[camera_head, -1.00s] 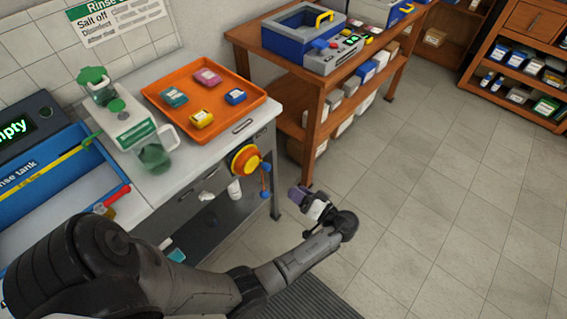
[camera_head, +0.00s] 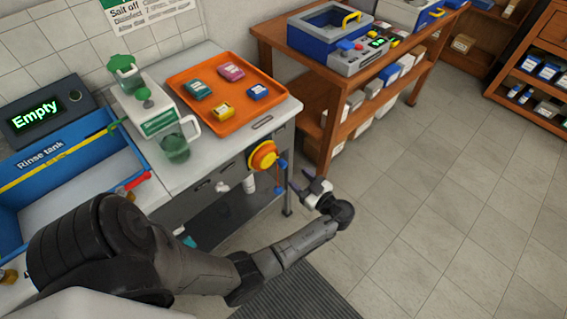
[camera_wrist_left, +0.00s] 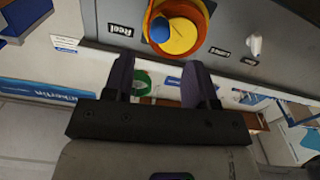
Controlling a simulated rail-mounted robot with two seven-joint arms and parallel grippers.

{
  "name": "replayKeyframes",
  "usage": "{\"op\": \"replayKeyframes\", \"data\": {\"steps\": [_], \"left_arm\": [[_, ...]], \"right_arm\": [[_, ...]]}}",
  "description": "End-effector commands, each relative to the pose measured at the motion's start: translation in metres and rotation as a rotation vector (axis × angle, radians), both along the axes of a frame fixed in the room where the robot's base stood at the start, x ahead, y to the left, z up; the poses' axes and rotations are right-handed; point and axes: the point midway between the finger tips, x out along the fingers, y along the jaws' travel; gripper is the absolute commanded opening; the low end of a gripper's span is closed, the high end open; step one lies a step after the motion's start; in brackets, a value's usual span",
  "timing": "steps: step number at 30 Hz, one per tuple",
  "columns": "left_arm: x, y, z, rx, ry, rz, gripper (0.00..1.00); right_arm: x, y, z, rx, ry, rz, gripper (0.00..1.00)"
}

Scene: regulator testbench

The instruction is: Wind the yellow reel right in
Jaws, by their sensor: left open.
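The yellow reel (camera_head: 264,155), with an orange rim, is mounted on the grey front of the bench below the orange tray. It also shows at the top of the left wrist view (camera_wrist_left: 184,36), with a round blue knob (camera_wrist_left: 160,30) on its face. An orange cord with blue parts (camera_head: 279,189) hangs at its right in the head view. My left gripper (camera_head: 306,184) is open and empty, apart from the reel and to its right. In the left wrist view its two purple fingers (camera_wrist_left: 158,72) point toward the reel. My right gripper is not in view.
A label reading "Reel" (camera_wrist_left: 124,30) and a white lamp knob (camera_wrist_left: 254,45) are on the same panel. The orange tray (camera_head: 213,118) holds several small boxes. A wooden shelf bench (camera_head: 340,125) stands behind my gripper; the floor to the right is clear.

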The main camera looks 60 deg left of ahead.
Motion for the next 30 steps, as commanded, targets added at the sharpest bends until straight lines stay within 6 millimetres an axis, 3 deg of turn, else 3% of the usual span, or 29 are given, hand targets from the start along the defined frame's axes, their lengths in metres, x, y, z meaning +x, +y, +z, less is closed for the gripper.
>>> {"op": "replayKeyframes", "data": {"steps": [6,15,30], "left_arm": [[-0.010,0.039,0.001,0.000,0.002,0.000,0.52],[-0.018,0.071,0.000,-0.001,0.002,0.001,0.52],[-0.020,0.078,-0.001,-0.001,0.002,0.000,0.50]], "right_arm": [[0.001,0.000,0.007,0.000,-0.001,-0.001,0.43],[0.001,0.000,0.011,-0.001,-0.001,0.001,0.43],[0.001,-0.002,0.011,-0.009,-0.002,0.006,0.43]]}}
